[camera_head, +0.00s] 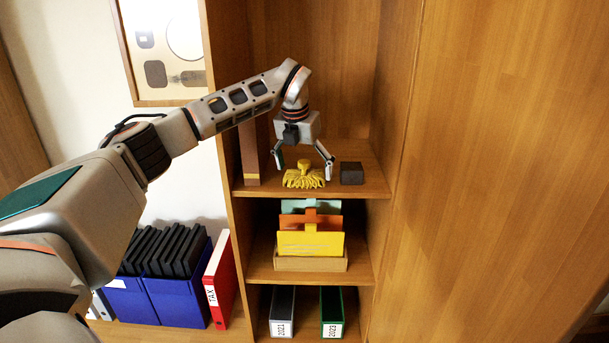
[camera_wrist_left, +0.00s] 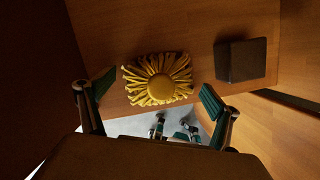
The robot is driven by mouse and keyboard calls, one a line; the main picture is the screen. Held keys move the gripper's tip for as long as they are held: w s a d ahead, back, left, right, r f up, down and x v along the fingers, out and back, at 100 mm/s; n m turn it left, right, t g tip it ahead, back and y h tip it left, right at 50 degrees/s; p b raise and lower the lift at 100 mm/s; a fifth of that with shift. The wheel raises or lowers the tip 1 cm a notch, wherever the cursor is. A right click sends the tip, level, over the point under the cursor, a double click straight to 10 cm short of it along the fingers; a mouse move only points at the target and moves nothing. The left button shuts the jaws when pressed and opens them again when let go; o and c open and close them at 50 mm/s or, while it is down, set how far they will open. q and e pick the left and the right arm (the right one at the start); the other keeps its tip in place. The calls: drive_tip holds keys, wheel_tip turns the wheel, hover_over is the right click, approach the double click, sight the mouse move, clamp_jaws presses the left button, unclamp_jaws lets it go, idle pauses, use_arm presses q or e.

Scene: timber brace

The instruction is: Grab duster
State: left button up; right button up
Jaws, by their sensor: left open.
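The yellow duster (camera_head: 304,176) sits on the upper shelf of the wooden cabinet, its round knob upward and its strands spread out. In the left wrist view the duster (camera_wrist_left: 158,80) lies between and a little beyond the fingers. My left gripper (camera_head: 304,163) is open above the duster, with one finger on each side of it. In the left wrist view the open left gripper (camera_wrist_left: 150,96) shows both fingertips apart from the duster.
A dark block (camera_head: 351,173) stands just right of the duster. A brown upright piece (camera_head: 249,153) stands at the shelf's left. The shelf below holds a wooden file holder (camera_head: 310,264) with coloured folders. Cabinet walls close in both sides.

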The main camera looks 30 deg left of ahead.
use_arm(q)
drive_tip(key=shift+w+f, duration=0.1)
drive_tip(key=shift+f, duration=0.15)
drive_tip(key=c, duration=1.2)
drive_tip(key=shift+r, duration=0.1)
